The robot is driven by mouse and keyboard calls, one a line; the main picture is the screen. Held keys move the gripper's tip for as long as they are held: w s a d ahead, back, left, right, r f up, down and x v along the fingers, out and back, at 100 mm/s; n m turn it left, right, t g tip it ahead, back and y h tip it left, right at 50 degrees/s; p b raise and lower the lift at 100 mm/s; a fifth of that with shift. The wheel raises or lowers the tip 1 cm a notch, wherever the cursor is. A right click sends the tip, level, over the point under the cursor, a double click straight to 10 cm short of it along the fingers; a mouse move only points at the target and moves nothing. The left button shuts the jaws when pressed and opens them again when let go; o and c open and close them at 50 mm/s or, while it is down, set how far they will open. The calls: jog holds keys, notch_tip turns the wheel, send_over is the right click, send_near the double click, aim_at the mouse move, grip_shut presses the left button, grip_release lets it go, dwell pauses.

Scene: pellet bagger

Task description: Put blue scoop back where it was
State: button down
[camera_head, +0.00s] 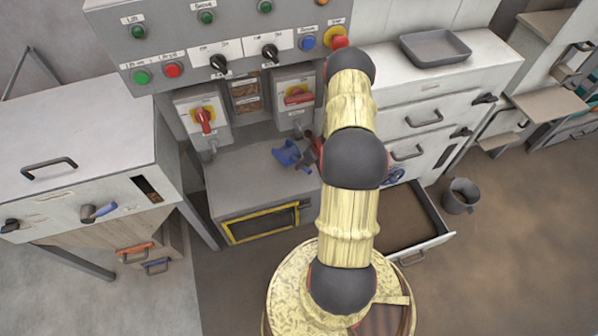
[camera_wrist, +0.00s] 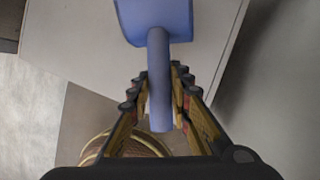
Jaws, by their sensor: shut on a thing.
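The blue scoop (camera_head: 286,153) shows in the head view over the grey bench top, left of my arm. In the wrist view its flat blue head (camera_wrist: 165,18) is at the top, and its handle (camera_wrist: 159,80) runs down between my fingers. My gripper (camera_wrist: 158,98) is shut on the scoop's handle. In the head view my arm hides most of the gripper. I cannot tell whether the scoop touches the bench.
The grey bench (camera_head: 235,180) stands below the control panel (camera_head: 215,40) with its switches and buttons. An open drawer (camera_head: 432,236) sticks out at right, with a grey bucket (camera_head: 460,195) beside it. A grey tray (camera_head: 435,46) sits on the right cabinet. A white cabinet (camera_head: 75,125) stands left.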

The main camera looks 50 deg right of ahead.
jog(key=shift+w+f, duration=0.65)
jog(key=shift+f, duration=0.1)
jog(key=shift+w+f+b, duration=0.15)
jog(key=shift+f+b, duration=0.5)
jog(key=shift+f, duration=0.25)
jog(key=shift+w+f+b, duration=0.1)
jog(key=shift+f+b, duration=0.5)
jog(key=shift+f, duration=0.25)
jog(key=shift+f, duration=0.15)
jog(key=c, duration=1.6)
grip_release()
jog(key=shift+c, duration=0.2)
